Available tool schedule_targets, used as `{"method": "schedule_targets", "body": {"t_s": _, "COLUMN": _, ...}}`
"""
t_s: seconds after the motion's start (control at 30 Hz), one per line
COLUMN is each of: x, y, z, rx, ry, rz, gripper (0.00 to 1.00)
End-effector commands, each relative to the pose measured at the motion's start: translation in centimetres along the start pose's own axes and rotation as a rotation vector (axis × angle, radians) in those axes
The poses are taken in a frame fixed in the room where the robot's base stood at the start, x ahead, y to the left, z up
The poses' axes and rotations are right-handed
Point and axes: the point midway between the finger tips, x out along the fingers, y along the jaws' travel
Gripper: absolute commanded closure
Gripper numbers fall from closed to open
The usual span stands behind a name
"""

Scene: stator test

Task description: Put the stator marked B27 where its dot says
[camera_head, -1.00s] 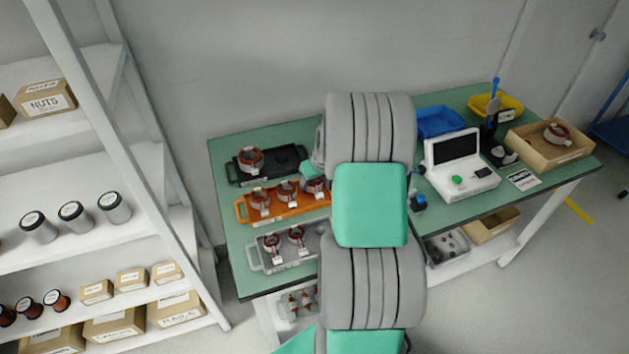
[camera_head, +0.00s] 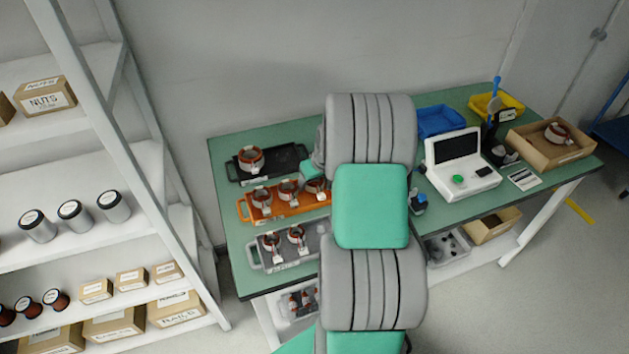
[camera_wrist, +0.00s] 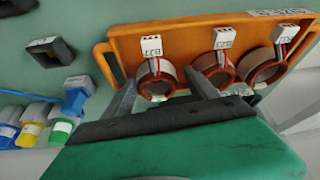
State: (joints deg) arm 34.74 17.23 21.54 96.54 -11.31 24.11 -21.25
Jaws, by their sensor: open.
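The orange tray (camera_head: 244,210) holds a row of copper-and-white stators with white tag blocks. In the wrist view, the stator tagged B27 (camera_wrist: 145,87) sits at the end of the orange tray (camera_wrist: 125,50) by its handle. My gripper (camera_wrist: 162,92) is open, with one finger on each side of this stator; I cannot tell whether they touch it. No dot on it can be made out. Two more tagged stators sit beside it, one (camera_wrist: 222,78) partly behind a finger. In the head view, my arm hides the gripper and partly covers the tray's right end.
A black tray (camera_head: 285,160) with one stator lies behind, a grey tray (camera_head: 262,262) with two in front. A blue bin (camera_head: 440,121), a yellow bin (camera_head: 510,104), a white test device (camera_head: 470,186) and a cardboard box (camera_head: 530,150) with a stator stand right. A shelf rack is at left.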

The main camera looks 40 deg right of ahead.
Motion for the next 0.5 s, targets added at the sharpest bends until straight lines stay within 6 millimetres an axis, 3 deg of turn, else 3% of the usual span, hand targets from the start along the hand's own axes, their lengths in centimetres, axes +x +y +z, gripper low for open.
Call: {"method": "schedule_targets", "body": {"t_s": 0.5, "x": -1.2, "y": 0.1, "z": -0.6, "rx": 0.000, "ry": 0.002, "rz": 0.002, "gripper": 0.30}}
